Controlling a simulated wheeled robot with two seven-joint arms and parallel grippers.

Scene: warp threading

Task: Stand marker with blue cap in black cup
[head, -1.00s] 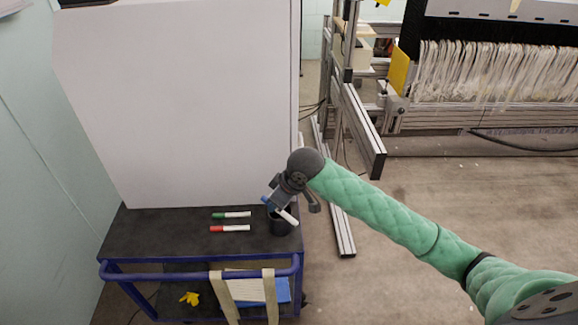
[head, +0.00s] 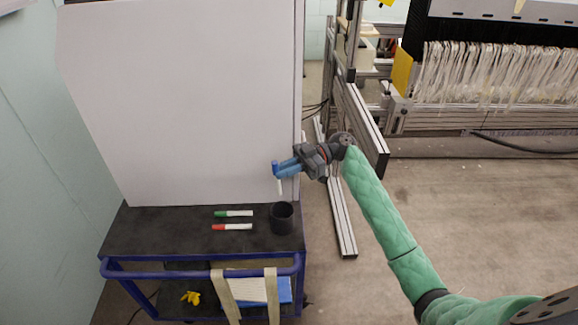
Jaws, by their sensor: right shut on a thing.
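The blue-capped marker (head: 279,184) is held near its cap by my right gripper (head: 285,169), which is shut on it. The marker hangs close to upright, blue end up and white end down. In the picture it is just above the black cup (head: 281,218), apart from it. The cup stands upright near the right edge of the dark cart top (head: 155,230). My left gripper is not in view.
A green-capped marker (head: 234,213) and a red-capped marker (head: 232,227) lie left of the cup. A large white panel (head: 180,100) rises behind the cart top. A blue rail (head: 180,275) runs along its front. A metal frame (head: 365,130) stands to the right.

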